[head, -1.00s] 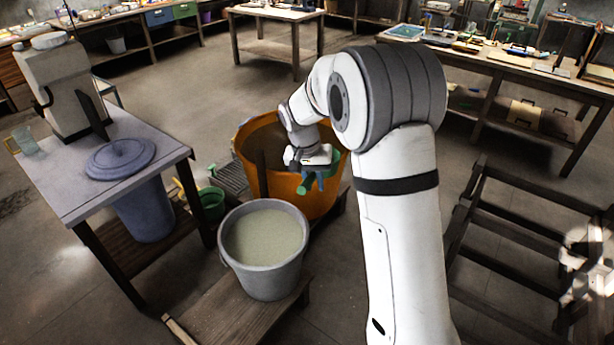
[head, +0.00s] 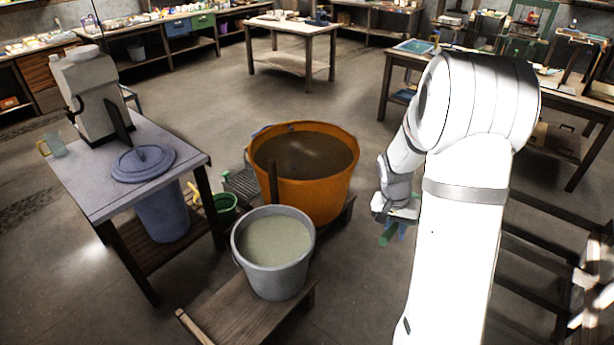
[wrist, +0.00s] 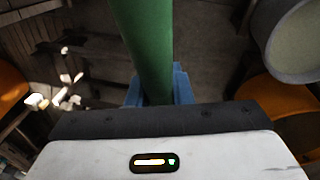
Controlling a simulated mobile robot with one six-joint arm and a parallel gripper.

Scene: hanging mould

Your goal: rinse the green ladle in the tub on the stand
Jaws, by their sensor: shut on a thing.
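My gripper (head: 393,232) is shut on the green ladle (head: 387,238), held in the air to the right of the orange tub. In the wrist view, the ladle's thick green shaft (wrist: 147,45) runs up between the blue fingers (wrist: 160,88). The ladle's bowl cannot be made out. The large orange tub (head: 318,197) holds brown liquid and stands at the back of a low wooden stand (head: 240,312). A grey bucket (head: 277,281) of pale cloudy liquid stands in front of it on the stand. The bucket also shows in the wrist view (wrist: 262,30).
A side table (head: 90,190) at left carries a blue-grey lid (head: 143,165) and a boxy machine (head: 95,95). A small green bucket (head: 226,207) is on the floor beside the stand. A dark slatted rack (head: 545,250) stands at right. The floor behind the tub is open.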

